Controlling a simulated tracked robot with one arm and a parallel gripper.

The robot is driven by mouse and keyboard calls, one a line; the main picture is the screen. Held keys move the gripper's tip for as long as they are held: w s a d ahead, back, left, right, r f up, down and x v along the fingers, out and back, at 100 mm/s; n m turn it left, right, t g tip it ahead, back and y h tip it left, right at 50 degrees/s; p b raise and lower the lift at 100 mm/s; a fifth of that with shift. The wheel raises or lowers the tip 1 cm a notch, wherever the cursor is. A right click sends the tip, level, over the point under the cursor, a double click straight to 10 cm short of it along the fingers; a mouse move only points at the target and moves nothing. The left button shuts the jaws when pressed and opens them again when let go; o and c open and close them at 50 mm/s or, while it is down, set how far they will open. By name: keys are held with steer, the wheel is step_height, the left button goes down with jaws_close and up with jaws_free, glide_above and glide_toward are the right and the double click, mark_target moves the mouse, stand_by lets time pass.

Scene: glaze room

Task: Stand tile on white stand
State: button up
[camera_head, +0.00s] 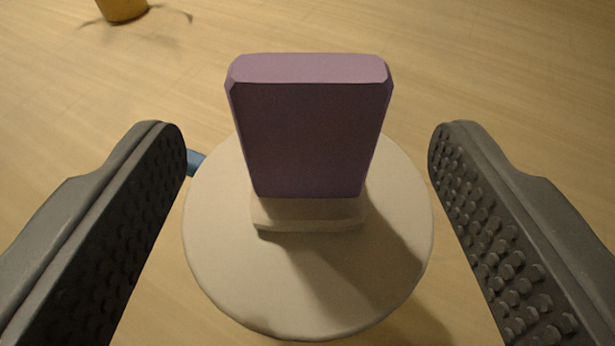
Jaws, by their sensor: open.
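A purple tile (310,135) stands upright on a white stand (310,290). The stand is a round disc with a small raised block on it, and the tile's lower edge meets that block. My gripper (308,140) is open, with one dark studded finger on each side of the tile. Clear gaps show between both fingers and the tile, and neither finger touches it. The tile's back and the far part of the stand are hidden behind the tile.
A yellow round object (122,8) sits at the top left edge of the picture. A small blue thing (195,162) shows at the stand's left, partly hidden by the left finger. The light wood surface (480,60) around is mostly bare.

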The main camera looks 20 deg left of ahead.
steer(key=shift+b+v, duration=0.45)
steer(key=shift+v, duration=2.45)
steer(key=w+d+r+m+h, duration=0.1)
steer(key=w+d+r, duration=0.1)
steer(key=d+r, duration=0.5)
steer(key=w+d+r+m, duration=0.1)
steer(key=w+d+r, duration=0.1)
steer(key=r, duration=0.8)
steer(key=w+d+r+m+h, duration=0.1)
steer(key=w+d+r, duration=0.3)
steer(key=r, duration=0.5)
steer(key=s+d+r+h, duration=0.1)
steer(key=s+d+r, duration=0.3)
steer(key=d+r, duration=0.3)
steer(key=s+d+r+m+t+h, duration=0.1)
steer(key=s+d+r, duration=0.3)
steer(key=d+r, duration=0.3)
steer(key=s+d+r+t+h, duration=0.1)
steer(key=s+d+r+h, duration=0.1)
steer(key=s+d+r, duration=0.2)
steer(key=d+r, duration=0.3)
steer(key=shift+s+d+m, duration=0.4)
steer(key=shift+f, duration=0.1)
